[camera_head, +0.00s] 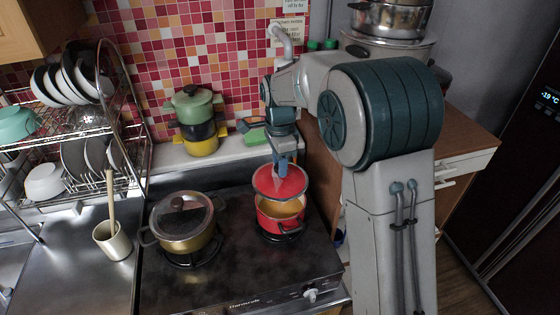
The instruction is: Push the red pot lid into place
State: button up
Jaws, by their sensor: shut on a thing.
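The red pot lid (287,184) is tilted at the back of the red pot (279,226), leaving the front of the pot uncovered. Yellowish contents show inside the pot, which stands on the right burner of the black stove. My gripper (281,163) is above the lid, pointing down, and is shut on the lid near its top. The lid's knob is mostly hidden by the fingers. Whether the lid's lower edge touches the pot rim is hard to tell.
A brass pot with a glass lid (183,222) stands on the left burner of the stove (230,272). Stacked green, black and yellow pots (195,120) stand on the ledge behind. A dish rack (75,130) and a utensil cup (113,240) are at left.

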aim_at(280, 183)
jog(key=shift+f+b, duration=1.9)
jog(key=shift+f, duration=1)
jog(key=shift+f+b, duration=0.65)
jog(key=shift+f, duration=0.35)
jog(key=o, duration=1.1)
notch_tip(280, 183, up, 14)
jog(key=shift+f+b, duration=0.1)
jog(key=shift+b, duration=0.6)
jog(key=shift+s+d, duration=0.1)
